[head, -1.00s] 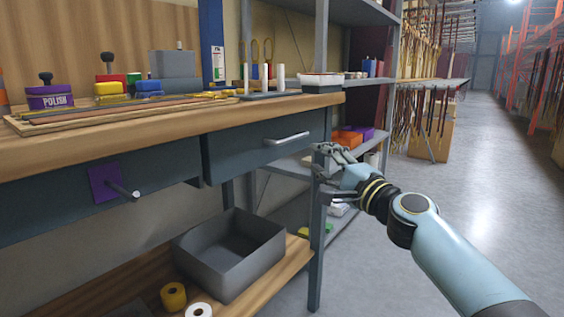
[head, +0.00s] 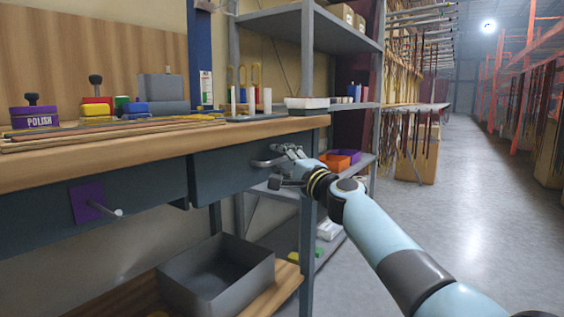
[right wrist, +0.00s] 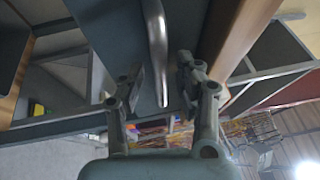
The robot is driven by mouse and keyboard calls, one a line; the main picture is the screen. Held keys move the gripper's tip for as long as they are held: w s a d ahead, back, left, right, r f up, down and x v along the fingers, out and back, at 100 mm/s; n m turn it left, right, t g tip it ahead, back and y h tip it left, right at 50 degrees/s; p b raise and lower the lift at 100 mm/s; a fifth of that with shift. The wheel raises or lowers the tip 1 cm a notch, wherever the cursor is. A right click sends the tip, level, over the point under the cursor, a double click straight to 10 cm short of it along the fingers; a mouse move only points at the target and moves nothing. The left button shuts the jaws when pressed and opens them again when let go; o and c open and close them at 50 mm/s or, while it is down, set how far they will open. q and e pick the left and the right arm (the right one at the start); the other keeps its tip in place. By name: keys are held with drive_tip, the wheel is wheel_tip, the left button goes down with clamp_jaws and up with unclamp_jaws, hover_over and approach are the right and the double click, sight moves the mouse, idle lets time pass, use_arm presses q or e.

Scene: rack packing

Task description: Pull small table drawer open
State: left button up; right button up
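The small drawer (head: 222,172) is a dark grey front under the right end of the wooden workbench (head: 60,174). It looks closed. Its silver bar handle (head: 270,162) is partly hidden behind my right gripper (head: 284,168) in the head view. In the right wrist view, the handle (right wrist: 156,50) reaches down between the two fingers of my right gripper (right wrist: 158,88). The fingers stand apart with a gap on both sides of the bar, so the gripper is open around the handle. My left gripper is not in view.
A purple plate with a peg (head: 90,204) sticks out from the bench front at left. A grey bin (head: 215,285) sits on the lower shelf. Metal shelving (head: 300,30) stands behind the bench. The aisle floor (head: 460,215) at right is clear.

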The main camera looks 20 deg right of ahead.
clamp_jaws()
idle(0.4)
